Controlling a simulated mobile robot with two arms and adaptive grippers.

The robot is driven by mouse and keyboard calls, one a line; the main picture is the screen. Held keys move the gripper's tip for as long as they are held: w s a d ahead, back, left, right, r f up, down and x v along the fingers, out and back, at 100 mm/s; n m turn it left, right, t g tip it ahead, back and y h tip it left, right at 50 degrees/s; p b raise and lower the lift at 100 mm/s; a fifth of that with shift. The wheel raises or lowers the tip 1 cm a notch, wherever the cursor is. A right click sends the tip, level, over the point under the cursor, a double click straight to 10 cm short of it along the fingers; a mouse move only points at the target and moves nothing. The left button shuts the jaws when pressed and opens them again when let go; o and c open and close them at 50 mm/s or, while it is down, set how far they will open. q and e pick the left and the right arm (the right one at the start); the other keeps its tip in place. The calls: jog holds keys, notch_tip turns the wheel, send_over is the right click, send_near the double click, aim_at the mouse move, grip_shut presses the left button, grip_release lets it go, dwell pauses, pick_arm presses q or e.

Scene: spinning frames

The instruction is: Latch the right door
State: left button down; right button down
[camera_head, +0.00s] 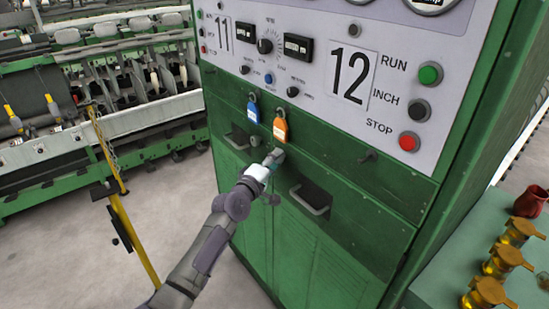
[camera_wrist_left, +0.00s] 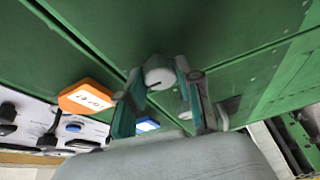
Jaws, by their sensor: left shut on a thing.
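The green cabinet has a right door (camera_head: 312,262) low on its front, with a vertical seam on its left side. My left gripper (camera_head: 275,157) is at the cabinet front, just below the orange tag. In the left wrist view its fingers (camera_wrist_left: 163,90) are around a round grey latch knob (camera_wrist_left: 159,73) with a dark slot, near where panel seams meet. The gripper is shut on this knob. In the head view the gripper hides the knob. My right gripper is not in view.
An orange tag (camera_head: 280,128) and a blue tag (camera_head: 253,112) hang above the gripper. A recessed handle (camera_head: 311,199) lies to its right. The control panel (camera_head: 395,50) has RUN, INCH and STOP buttons. A yellow post (camera_head: 132,235) stands at left; the floor (camera_head: 65,250) there is clear.

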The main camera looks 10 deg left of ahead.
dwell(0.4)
pick_arm(q)
jog(key=c, duration=0.8)
grip_release()
jog(key=v, duration=1.2)
